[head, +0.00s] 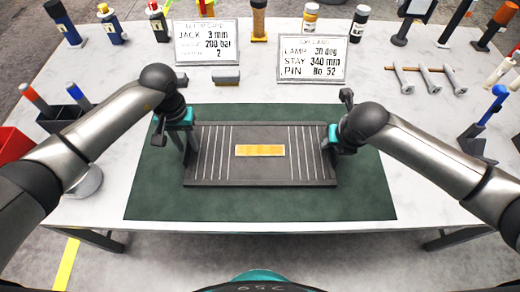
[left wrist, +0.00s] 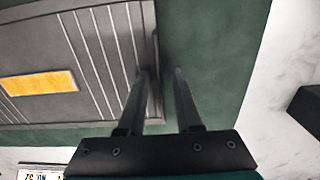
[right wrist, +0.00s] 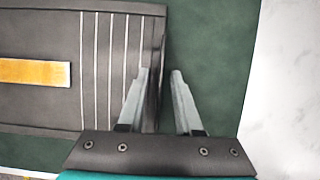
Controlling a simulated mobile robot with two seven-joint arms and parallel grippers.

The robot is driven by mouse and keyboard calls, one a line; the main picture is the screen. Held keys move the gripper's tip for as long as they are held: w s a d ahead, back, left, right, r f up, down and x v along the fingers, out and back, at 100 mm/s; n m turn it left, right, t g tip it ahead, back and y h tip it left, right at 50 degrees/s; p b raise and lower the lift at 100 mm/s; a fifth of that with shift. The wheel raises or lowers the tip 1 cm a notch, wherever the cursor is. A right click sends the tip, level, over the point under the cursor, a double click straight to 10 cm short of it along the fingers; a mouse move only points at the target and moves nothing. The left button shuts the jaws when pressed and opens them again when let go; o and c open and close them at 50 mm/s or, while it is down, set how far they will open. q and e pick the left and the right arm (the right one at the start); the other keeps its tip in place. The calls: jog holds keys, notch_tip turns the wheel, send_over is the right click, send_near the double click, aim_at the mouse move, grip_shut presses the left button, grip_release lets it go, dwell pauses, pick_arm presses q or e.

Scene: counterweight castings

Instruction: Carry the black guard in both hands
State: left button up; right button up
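The black guard (head: 215,170) is a flat dark plate with white lines near both ends and a yellow label (head: 260,150) in its middle. It appears to lie level on the green mat (head: 350,195). My left gripper (head: 187,152) is at its left end and my right gripper (head: 332,152) at its right end. In the left wrist view, the open fingers (left wrist: 161,75) straddle the end edge of the guard (left wrist: 120,60). In the right wrist view, the open fingers (right wrist: 160,75) also straddle an end edge of the guard (right wrist: 100,100), with a gap at the outer finger.
Two printed signs (head: 207,42) (head: 313,59) stand behind the mat, with bottles and tools along the back. Bolts (head: 425,78) and a blue-handled tool (head: 485,120) are at right. A red bin (head: 12,145) and a holder (head: 62,115) are at left. The mat's front is clear.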

pick_arm(q)
grip_shut()
pick_arm(e)
grip_shut()
pick_arm(q)
jog(key=shift+r, duration=0.1)
pick_arm(e)
jog(key=shift+w+r, duration=0.1)
dwell(0.7)
